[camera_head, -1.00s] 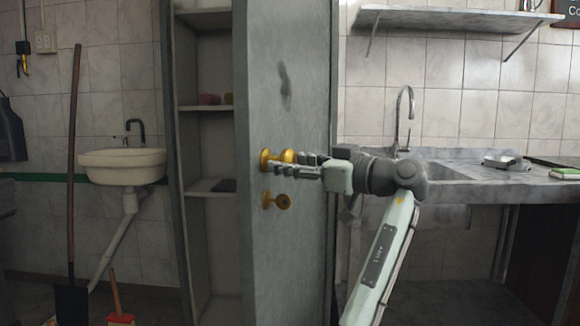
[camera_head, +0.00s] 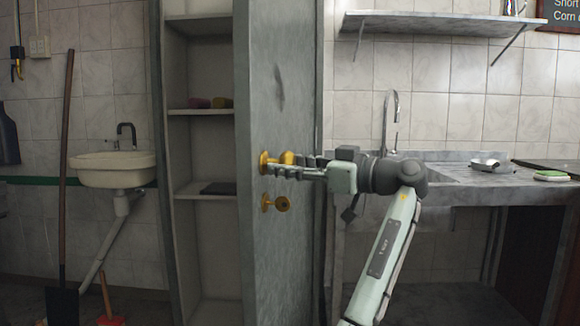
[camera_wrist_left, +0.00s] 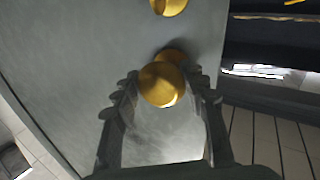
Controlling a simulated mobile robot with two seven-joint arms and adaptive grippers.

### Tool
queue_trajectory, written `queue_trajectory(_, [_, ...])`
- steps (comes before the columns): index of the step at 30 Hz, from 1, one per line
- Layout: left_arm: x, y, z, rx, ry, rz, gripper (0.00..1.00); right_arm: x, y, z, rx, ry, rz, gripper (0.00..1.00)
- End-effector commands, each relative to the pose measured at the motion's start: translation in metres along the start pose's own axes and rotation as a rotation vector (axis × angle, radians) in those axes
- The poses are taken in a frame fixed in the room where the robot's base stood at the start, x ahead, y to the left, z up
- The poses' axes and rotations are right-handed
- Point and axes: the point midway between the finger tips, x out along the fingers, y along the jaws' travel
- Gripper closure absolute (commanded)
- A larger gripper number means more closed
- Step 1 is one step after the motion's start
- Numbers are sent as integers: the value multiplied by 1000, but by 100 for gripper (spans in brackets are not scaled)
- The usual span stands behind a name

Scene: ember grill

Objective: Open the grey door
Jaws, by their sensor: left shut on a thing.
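The grey door (camera_head: 285,230) stands ajar in the middle of the head view, swung out from a tall grey cabinet with shelves. A brass knob (camera_head: 286,158) sits on its face, with a brass lock piece (camera_head: 281,203) below. My left gripper (camera_head: 290,166) is shut on the knob. In the left wrist view the brass knob (camera_wrist_left: 162,84) lies between the two dark fingers of the left gripper (camera_wrist_left: 163,92), and the grey door (camera_wrist_left: 90,60) fills the left and middle. The second brass piece (camera_wrist_left: 168,6) shows at the top edge. My right gripper is not in view.
Cabinet shelves (camera_head: 200,112) behind the door hold small objects. A white basin (camera_head: 112,168) and a leaning shovel (camera_head: 65,200) are at left. A grey counter (camera_head: 460,180) with a sink and tap (camera_head: 391,115) stands at right, close behind my left arm.

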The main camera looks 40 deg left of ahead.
Motion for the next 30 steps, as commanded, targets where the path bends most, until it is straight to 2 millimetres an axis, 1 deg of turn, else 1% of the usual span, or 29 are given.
queue_trajectory(3, [0, -1, 2, 2, -5, -5, 100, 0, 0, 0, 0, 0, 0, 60])
queue_trajectory(4, [0, -1, 2, 2, -5, -5, 54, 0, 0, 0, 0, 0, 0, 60])
queue_trajectory(8, [0, -1, 2, 1, -4, -4, 38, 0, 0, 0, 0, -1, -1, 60])
queue_trajectory(9, [0, -1, 1, 1, -3, -3, 36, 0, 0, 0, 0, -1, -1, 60])
queue_trajectory(17, [0, 0, 0, 0, -1, -1, 36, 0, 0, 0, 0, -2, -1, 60])
queue_trajectory(20, [-6, 0, 0, 1, -2, 0, 36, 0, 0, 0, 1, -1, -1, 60])
queue_trajectory(23, [-20, 0, 0, 1, -1, 2, 36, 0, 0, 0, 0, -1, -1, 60])
queue_trajectory(30, [-72, 0, 0, 1, -2, 2, 36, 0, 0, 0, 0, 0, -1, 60])
